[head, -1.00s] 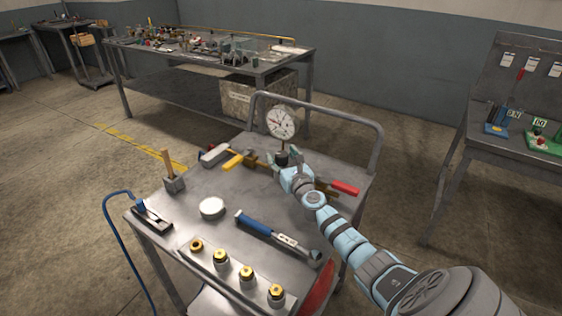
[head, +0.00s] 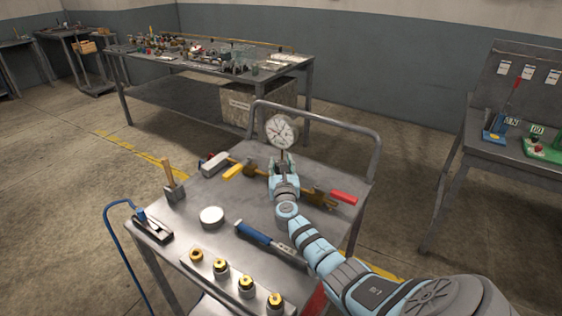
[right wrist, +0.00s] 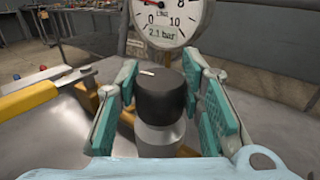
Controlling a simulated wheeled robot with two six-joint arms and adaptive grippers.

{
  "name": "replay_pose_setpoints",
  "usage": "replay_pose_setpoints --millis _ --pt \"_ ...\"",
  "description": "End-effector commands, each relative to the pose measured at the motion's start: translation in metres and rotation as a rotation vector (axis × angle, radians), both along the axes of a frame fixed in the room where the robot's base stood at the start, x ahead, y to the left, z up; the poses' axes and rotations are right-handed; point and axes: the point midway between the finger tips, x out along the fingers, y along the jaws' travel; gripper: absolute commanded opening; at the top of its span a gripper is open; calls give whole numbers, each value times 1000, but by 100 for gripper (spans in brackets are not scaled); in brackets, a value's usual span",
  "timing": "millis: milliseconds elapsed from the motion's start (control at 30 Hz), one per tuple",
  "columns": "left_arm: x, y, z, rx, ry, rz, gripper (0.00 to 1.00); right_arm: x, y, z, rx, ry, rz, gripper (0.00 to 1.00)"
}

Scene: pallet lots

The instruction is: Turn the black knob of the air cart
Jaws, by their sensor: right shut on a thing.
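The black knob (right wrist: 161,95) stands upright on a grey metal stem on the cart top, with a white mark on its top face. My right gripper (head: 283,163) is shut on the knob, its teal-padded fingers on both sides of it in the right wrist view (right wrist: 160,100). In the head view the fingers mostly hide the knob. A round white dial gauge (head: 281,131) stands just behind it; in the right wrist view the gauge (right wrist: 165,25) carries a "2.1 bar" label. The air cart (head: 190,225) is a grey metal trolley. My left gripper is out of view.
A blue-handled tool (head: 257,236), a white disc (head: 211,217) and several brass-topped fittings (head: 221,266) lie nearer. The cart's rail (head: 340,122) rises behind.

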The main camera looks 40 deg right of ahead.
Motion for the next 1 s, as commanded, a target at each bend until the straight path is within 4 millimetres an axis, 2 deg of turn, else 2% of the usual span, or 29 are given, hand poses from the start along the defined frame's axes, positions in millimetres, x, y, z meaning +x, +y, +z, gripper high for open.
replay_pose_setpoints --millis 133,367,400,533,867,1000 --pt "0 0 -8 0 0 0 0 1 1 -1 -1 -3 -116 7" --pt "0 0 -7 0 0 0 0 1 1 0 -2 -2 -121 7" --pt "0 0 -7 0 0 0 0 1 1 0 -1 -1 -121 36" --pt "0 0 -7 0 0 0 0 1 0 0 -1 -1 -121 56" --pt "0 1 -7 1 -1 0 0 -1 2 0 -3 -2 -120 56" --pt "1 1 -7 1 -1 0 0 -15 15 -1 -2 -2 -118 56"
